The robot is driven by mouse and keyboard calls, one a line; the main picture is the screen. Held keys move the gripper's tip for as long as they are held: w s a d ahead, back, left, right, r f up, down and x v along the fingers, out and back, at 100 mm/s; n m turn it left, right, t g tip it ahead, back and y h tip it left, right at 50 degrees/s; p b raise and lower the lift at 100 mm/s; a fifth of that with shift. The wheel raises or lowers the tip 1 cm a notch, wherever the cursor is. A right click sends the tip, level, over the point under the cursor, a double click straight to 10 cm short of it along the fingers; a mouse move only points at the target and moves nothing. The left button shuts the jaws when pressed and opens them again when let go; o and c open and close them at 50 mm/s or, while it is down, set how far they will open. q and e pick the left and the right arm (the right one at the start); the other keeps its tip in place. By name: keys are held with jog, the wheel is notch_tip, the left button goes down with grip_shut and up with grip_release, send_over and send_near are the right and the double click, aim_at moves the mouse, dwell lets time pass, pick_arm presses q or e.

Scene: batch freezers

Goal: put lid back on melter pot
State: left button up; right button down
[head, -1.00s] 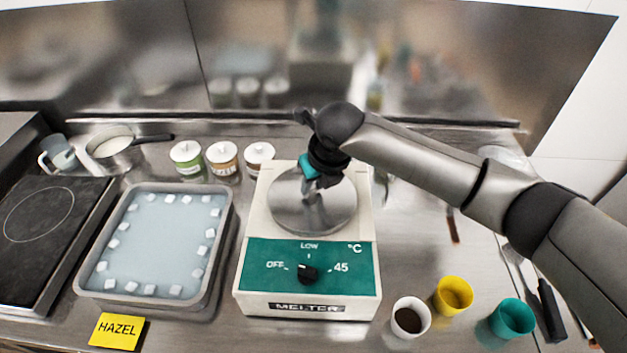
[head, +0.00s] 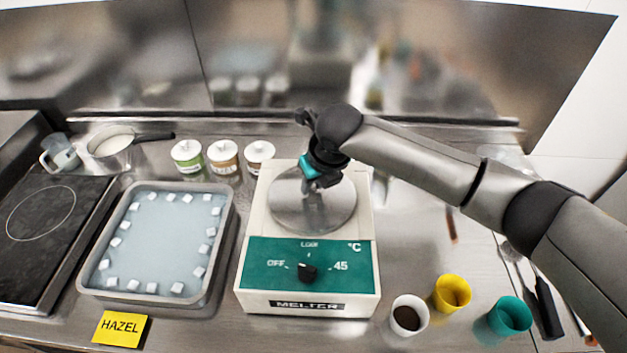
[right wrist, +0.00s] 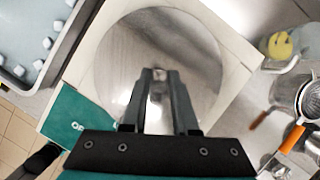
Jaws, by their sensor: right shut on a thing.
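The melter (head: 309,300) is a cream box with a green front panel and a dial, in the middle of the head view. The round steel lid (head: 335,212) lies over the pot opening on its top, so the pot's inside is hidden. It also shows in the right wrist view (right wrist: 120,75). My right gripper (head: 315,190) is above the lid's centre, pointing down. In the right wrist view its fingers (right wrist: 159,75) are shut on the small knob of the lid. I cannot tell whether the lid is fully seated. My left gripper is out of view.
A tray of pale liquid with white cubes (head: 225,235) stands left of the melter. White (head: 425,325), yellow (head: 452,293) and teal (head: 512,315) cups stand at the front right. Several lidded jars (head: 223,158) stand behind left. A hot plate (head: 40,225) is at far left.

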dwell(0.3)
jog(key=shift+c, duration=0.6)
grip_release()
jog(key=shift+r+p, duration=3.55)
jog(key=shift+p, duration=0.25)
jog(key=shift+f, duration=0.1)
jog(key=shift+c, duration=0.2)
grip_shut()
